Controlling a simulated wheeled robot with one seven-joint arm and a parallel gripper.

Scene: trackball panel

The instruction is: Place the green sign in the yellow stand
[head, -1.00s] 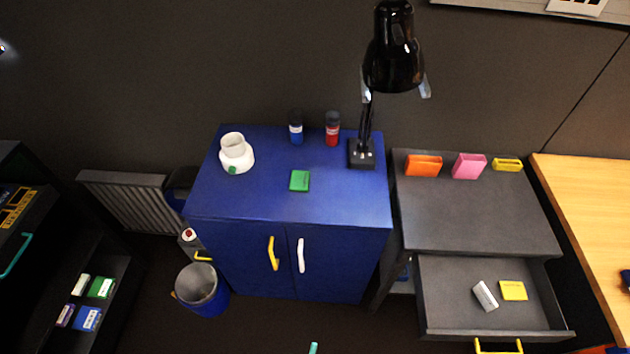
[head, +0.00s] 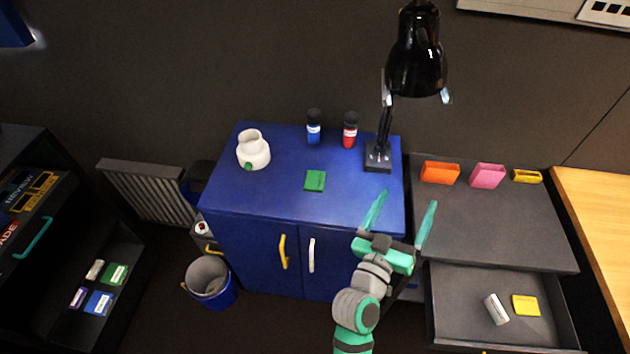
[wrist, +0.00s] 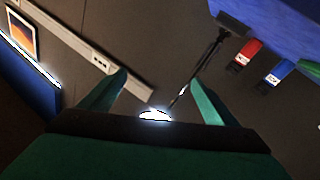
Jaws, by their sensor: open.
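The green sign (head: 315,180) lies flat on top of the blue cabinet (head: 270,200), near its middle. The yellow stand (head: 526,176) is small and sits at the back right of the dark grey desk top, beside a pink holder (head: 487,176) and an orange holder (head: 440,173). My gripper (head: 405,208) is open and empty, raised in front of the cabinet's right edge, to the right of the green sign.
A black lamp (head: 416,60) stands at the cabinet's back right. A blue bottle (head: 313,128), a red bottle (head: 350,130) and a white jar (head: 253,150) are also on the cabinet. The open drawer (head: 460,325) holds a white item and a yellow item (head: 525,305).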

